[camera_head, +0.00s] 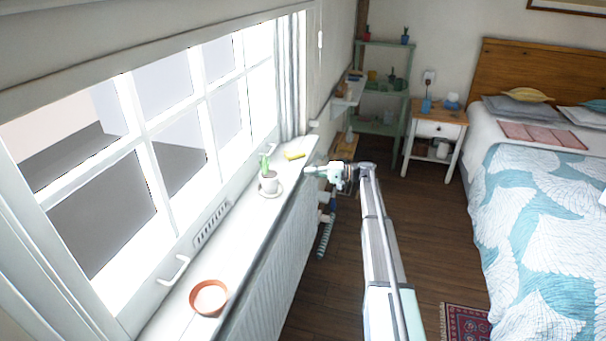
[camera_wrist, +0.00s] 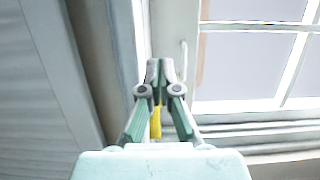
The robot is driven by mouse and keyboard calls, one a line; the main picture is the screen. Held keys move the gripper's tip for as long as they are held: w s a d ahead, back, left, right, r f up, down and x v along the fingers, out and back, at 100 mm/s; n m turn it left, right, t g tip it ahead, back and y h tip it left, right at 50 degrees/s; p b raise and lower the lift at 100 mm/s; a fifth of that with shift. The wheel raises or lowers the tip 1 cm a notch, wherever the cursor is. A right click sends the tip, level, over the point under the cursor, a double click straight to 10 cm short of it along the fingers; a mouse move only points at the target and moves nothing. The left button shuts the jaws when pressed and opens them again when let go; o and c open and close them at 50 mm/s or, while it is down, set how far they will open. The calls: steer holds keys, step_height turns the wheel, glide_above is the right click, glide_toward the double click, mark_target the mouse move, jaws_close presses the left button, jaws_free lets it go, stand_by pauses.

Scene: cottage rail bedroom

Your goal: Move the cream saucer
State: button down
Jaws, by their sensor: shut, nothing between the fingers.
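A pale saucer (camera_head: 271,196), which looks like the cream one, lies on the white windowsill (camera_head: 245,232). A whitish pot (camera_head: 268,182) with a green cactus stands on it and hides most of its top. My gripper (camera_head: 309,170) is beyond the saucer and to its right, near the sill's far end, and apart from it. In the wrist view my gripper (camera_wrist: 160,66) is shut with its fingertips together and holds nothing. The saucer does not show in the wrist view.
A yellow block (camera_head: 295,155) lies at the sill's far end, close to my gripper; yellow also shows behind the fingers (camera_wrist: 155,122). A terracotta dish (camera_head: 208,297) sits on the near sill. The window handle (camera_head: 174,271) juts inward. A radiator (camera_head: 275,265) is below.

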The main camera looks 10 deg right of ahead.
mark_target(268, 212)
steer(key=p+x, duration=0.3)
steer(key=x, duration=0.6)
steer(key=shift+a+r, duration=0.15)
steer(key=s, duration=0.1)
steer(key=s+a+p, duration=0.1)
steer(key=s, duration=0.1)
steer(key=shift+a, duration=0.2)
steer(key=shift+s+a, duration=0.2)
steer(key=shift+s, duration=0.15)
steer(key=s+a+b, duration=0.3)
steer(key=s, duration=0.2)
steer(key=s+a+b, duration=0.2)
steer(key=s, duration=0.3)
steer(key=s+a+b, duration=0.3)
steer(key=s, duration=0.2)
steer(key=shift+a+b, duration=0.3)
steer(key=shift+w, duration=0.1)
